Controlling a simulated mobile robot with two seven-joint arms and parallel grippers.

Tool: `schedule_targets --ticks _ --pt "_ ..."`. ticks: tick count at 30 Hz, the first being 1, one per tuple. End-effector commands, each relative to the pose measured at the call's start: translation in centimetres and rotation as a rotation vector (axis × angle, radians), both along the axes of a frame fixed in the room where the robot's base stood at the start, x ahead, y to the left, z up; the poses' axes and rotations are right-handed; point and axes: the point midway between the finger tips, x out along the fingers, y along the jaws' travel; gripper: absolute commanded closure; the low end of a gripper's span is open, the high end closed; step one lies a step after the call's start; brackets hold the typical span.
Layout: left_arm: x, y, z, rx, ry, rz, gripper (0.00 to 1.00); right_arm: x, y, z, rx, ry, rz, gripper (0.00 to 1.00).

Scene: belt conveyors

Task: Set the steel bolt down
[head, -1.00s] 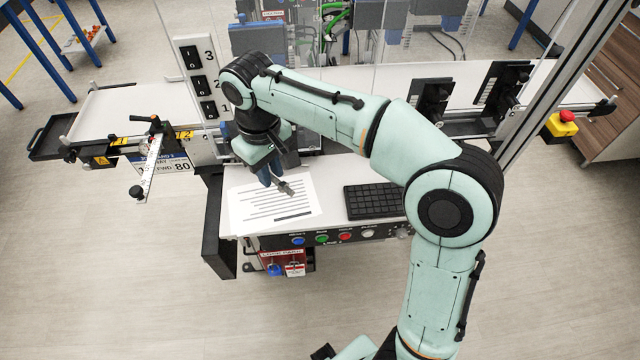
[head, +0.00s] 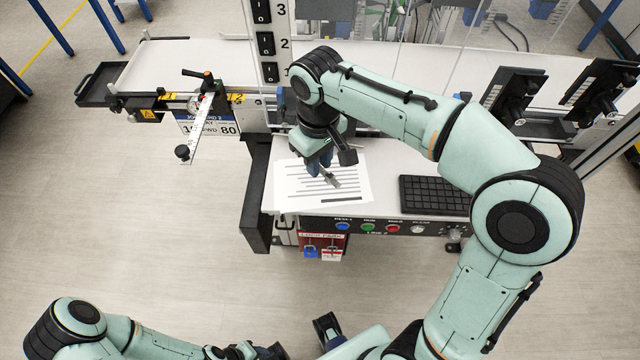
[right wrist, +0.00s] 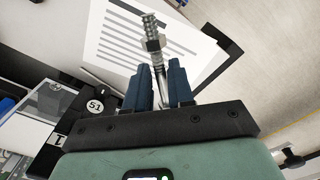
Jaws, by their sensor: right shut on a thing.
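The steel bolt (head: 333,178) is grey and is held over the printed white sheet (head: 290,190) on the white control desk. My right gripper (head: 323,168) is shut on it. In the right wrist view, the bolt (right wrist: 153,42) sticks out beyond the two blue fingers (right wrist: 160,85), its threaded end pointing away from the palm and a wider hex part in the middle. I cannot tell whether its tip touches the sheet. My left gripper (head: 270,351) is at the bottom edge of the head view, partly cut off, away from the desk.
A black keyboard (head: 435,194) lies right of the sheet. Coloured buttons (head: 368,227) line the desk's front edge. A white panel with numbered switches (head: 266,43) stands behind the gripper. The conveyor (head: 185,62) runs behind, with black brackets (head: 515,95) at right.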

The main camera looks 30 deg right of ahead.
Motion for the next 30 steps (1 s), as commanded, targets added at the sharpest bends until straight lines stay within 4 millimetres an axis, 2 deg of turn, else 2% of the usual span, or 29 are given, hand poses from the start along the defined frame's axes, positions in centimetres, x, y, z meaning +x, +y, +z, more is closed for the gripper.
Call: schedule_targets --ticks 1,3,10,17,30 --pt "-0.1 0.0 -0.4 0.000 0.001 0.000 0.57 -0.1 0.0 -1.4 -0.001 0.004 -0.001 1.00" --pt "-0.2 0.0 -0.6 0.000 0.002 0.000 0.57 -0.1 -0.1 -2.6 -0.001 0.003 -0.001 1.00" --pt "-0.3 0.0 -0.9 0.000 0.003 0.000 0.57 0.0 0.0 -4.7 -0.001 0.002 0.000 1.00" --pt "-0.5 0.0 -1.5 0.000 0.006 0.000 0.57 0.0 0.0 -7.9 -0.001 0.001 -0.001 1.00" --pt "-0.6 0.0 -1.7 0.000 0.007 0.000 0.57 0.0 0.0 -8.7 -0.001 -0.001 -0.001 1.00"
